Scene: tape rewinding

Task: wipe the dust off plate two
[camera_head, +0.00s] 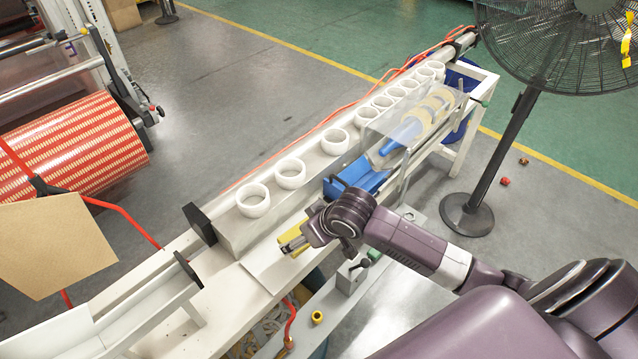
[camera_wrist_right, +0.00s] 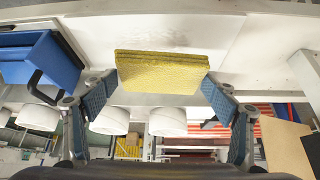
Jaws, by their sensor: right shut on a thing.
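My right gripper (camera_head: 292,245) reaches in from the right over the white bench in the head view. It is shut on a yellow sponge (camera_wrist_right: 160,75), which sits between the blue fingertips in the right wrist view. The sponge also shows beside the gripper in the head view (camera_head: 298,234). A pale plate (camera_head: 262,276) lies below the gripper; it also shows behind the sponge in the right wrist view (camera_wrist_right: 215,45). A faint grey smudge shows on it there. I cannot tell which plate is number two. My left gripper is not in view.
A row of several white rings (camera_head: 253,201) stands on the long ledge behind. A blue tray (camera_head: 358,177) is right of the gripper. A black end block (camera_head: 200,223) stands left of the ledge. A pedestal fan (camera_head: 495,165) stands at the right.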

